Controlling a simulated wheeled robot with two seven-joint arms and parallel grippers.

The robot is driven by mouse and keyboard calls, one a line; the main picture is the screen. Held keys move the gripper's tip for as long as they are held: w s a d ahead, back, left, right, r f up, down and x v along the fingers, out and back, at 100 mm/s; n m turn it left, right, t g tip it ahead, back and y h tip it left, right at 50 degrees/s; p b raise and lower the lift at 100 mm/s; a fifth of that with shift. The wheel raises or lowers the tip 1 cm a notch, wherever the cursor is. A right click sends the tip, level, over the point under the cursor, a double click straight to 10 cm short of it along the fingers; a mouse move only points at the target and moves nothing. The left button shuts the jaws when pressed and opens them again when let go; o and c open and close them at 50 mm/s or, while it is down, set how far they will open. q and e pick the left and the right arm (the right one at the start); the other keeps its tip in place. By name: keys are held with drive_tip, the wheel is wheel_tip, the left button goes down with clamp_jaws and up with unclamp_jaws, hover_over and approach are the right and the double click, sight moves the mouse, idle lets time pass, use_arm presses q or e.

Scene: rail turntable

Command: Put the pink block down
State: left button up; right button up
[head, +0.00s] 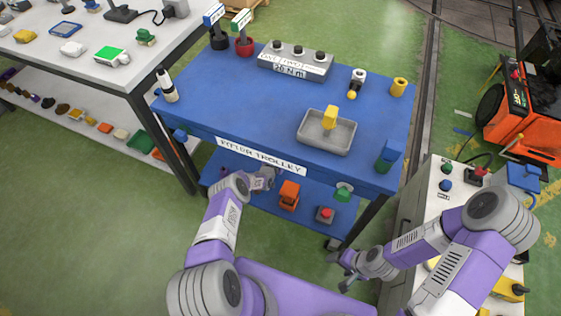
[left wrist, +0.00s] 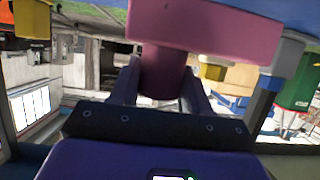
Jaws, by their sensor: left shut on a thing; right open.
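The pink block (left wrist: 205,28) fills the top middle of the left wrist view. It has a wide upper part and a narrower stem. My left gripper (left wrist: 162,88) is shut on the stem, one dark finger on each side. In the head view my left gripper (head: 268,176) reaches under the front edge of the blue trolley top (head: 220,115), above the lower shelf (head: 255,204); the pink block is hidden there. My right gripper (head: 345,264) is open and empty, low in front of the trolley's right side.
On the lower shelf stand an orange object (head: 289,195), a grey box with a red button (head: 325,215) and a green piece (head: 343,191). The top carries a grey tray (head: 312,137) with a yellow piece (head: 330,117). A white cabinet (head: 425,200) stands to the right.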

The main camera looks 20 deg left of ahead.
use_arm(q)
wheel_tip(320, 180, down, 3)
drive_tip(key=shift+f+b, duration=0.15)
drive_tip(key=shift+b, duration=1.05)
drive_tip(key=o, duration=0.8)
drive_tip(key=shift+f, duration=0.15)
drive_tip(key=o, duration=0.5)
